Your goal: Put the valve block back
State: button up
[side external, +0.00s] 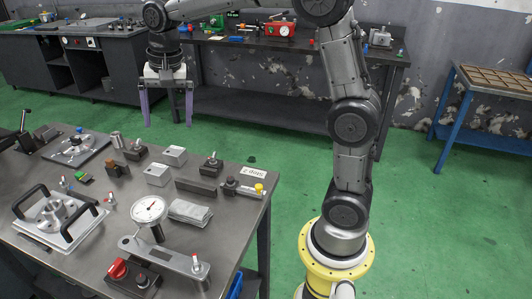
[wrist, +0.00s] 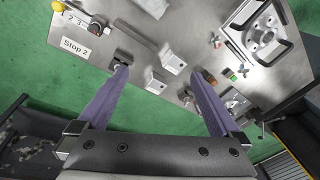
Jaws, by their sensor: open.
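My gripper (side external: 167,108) hangs above the far side of the grey work table (side external: 105,232), its two purple fingers spread wide with nothing between them. It also shows open in the wrist view (wrist: 160,75), above the table's parts. Two small silver blocks, one further back (side external: 175,155) and one nearer (side external: 158,175), sit on the table below my gripper. Dark blocks with knobs stand beside them, one on the left (side external: 135,150) and one on the right (side external: 212,165). I cannot tell for sure which of these is the valve block.
A handled plate with a round flange (side external: 56,220) lies at left. A red-knobbed unit (side external: 118,270) is in front. A "Stop 2" label (side external: 254,170) marks the right edge. Green floor lies clear beyond.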

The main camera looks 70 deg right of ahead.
jog(key=s+a+f+n+t, duration=0.1)
jog(key=s+n, duration=0.4)
jog(key=s, duration=0.7)
jog(key=s+a+f+n+t, duration=0.1)
jog(key=s+n, duration=0.5)
jog(key=s, duration=0.7)
jog(key=shift+a+f+n+t, duration=0.3)
jog(key=shift+a+t, duration=0.35)
jog(key=shift+t, duration=0.15)
